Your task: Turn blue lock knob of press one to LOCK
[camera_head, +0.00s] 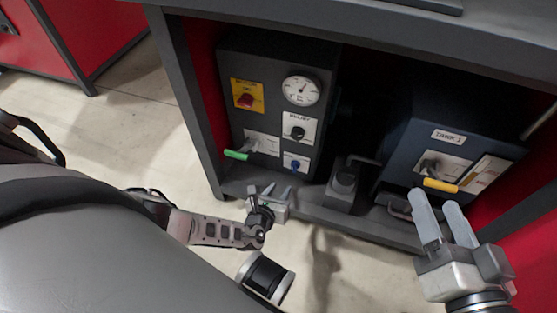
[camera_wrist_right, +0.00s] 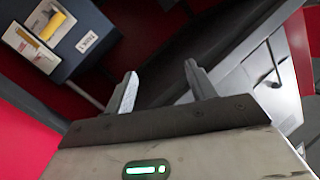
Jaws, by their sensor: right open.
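The blue lock knob (camera_head: 295,165) sits on a small white plate low on the front of a dark grey control box (camera_head: 265,60). The knob's exact angle and the plate's lettering are too small to read. My left gripper (camera_head: 277,190) is just below the knob in the head view, its fingers pointing up towards the panel. Its fingers look apart and empty, and I see no contact with the knob. My right gripper (camera_head: 437,203) is open and empty in front of the tank box, away from the knob; its fingers also show in the right wrist view (camera_wrist_right: 160,74).
Near the knob are a green-handled lever (camera_head: 236,155), a black knob (camera_head: 297,132), a red switch (camera_head: 245,100) and a gauge (camera_head: 301,90). The tank box (camera_head: 415,125) has a yellow handle (camera_head: 440,185), also in the right wrist view (camera_wrist_right: 53,26). A dark bench frame (camera_head: 180,85) surrounds them.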

